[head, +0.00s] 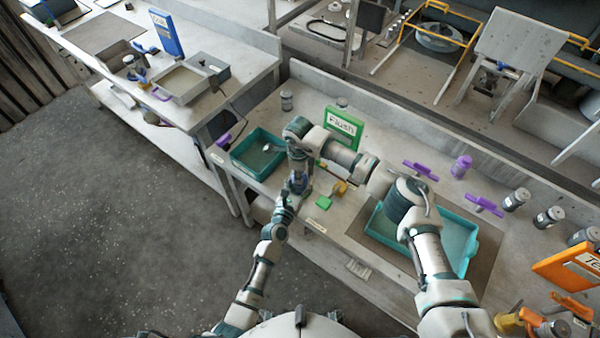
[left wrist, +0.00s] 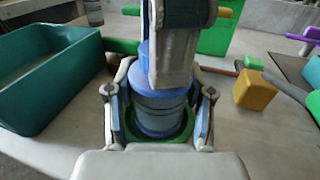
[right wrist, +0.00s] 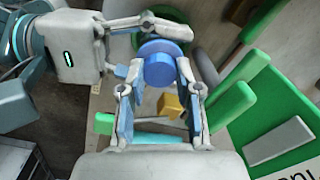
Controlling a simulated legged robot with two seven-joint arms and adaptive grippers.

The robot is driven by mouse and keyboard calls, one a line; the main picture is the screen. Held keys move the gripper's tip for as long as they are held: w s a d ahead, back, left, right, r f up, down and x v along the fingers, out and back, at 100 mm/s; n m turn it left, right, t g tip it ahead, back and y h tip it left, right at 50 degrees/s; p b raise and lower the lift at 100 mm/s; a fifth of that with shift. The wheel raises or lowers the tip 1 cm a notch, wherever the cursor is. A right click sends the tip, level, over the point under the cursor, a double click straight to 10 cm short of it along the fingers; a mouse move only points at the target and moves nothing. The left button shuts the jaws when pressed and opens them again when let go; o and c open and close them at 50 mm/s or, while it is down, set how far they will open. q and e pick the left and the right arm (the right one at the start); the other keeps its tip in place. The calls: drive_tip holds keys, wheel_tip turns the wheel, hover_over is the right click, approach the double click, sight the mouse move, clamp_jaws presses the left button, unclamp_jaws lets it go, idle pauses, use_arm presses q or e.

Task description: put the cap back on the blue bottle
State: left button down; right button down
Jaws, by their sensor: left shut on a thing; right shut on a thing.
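The blue bottle (left wrist: 158,112) stands upright in a green ring-shaped holder (left wrist: 186,132) in the left wrist view. My left gripper (left wrist: 160,95) is shut around its body, with one finger on each side. My right gripper (right wrist: 160,75) is shut on the blue cap (right wrist: 159,71) in the right wrist view. The cap is over the bottle top, whose wider blue shoulder (right wrist: 150,47) shows behind it. I cannot tell whether the cap touches the neck. In the head view both grippers meet at the bench's front edge, and the arms largely hide the bottle.
A teal bin (head: 257,166) is left of the grippers, and a green sign (head: 343,122) stands behind them. A yellow block (left wrist: 254,90) and a green block (head: 324,202) are close on the right. A larger teal tray (head: 466,262) lies under my right arm.

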use_arm(q)
drive_tip(key=shift+d, duration=0.15)
use_arm(e)
drive_tip(key=m, duration=1.2)
drive_tip(key=shift+w+a, duration=0.1)
drive_tip(key=c, duration=0.8)
unclamp_jaws()
drive_tip(key=shift+r, duration=2.25)
drive_tip(key=shift+c, duration=0.3)
wheel_tip(320, 180, up, 2)
drive_tip(key=n, duration=0.7)
drive_tip(key=r+n, duration=0.1)
drive_tip(key=n, duration=0.3)
drive_tip(key=shift+r, duration=0.25)
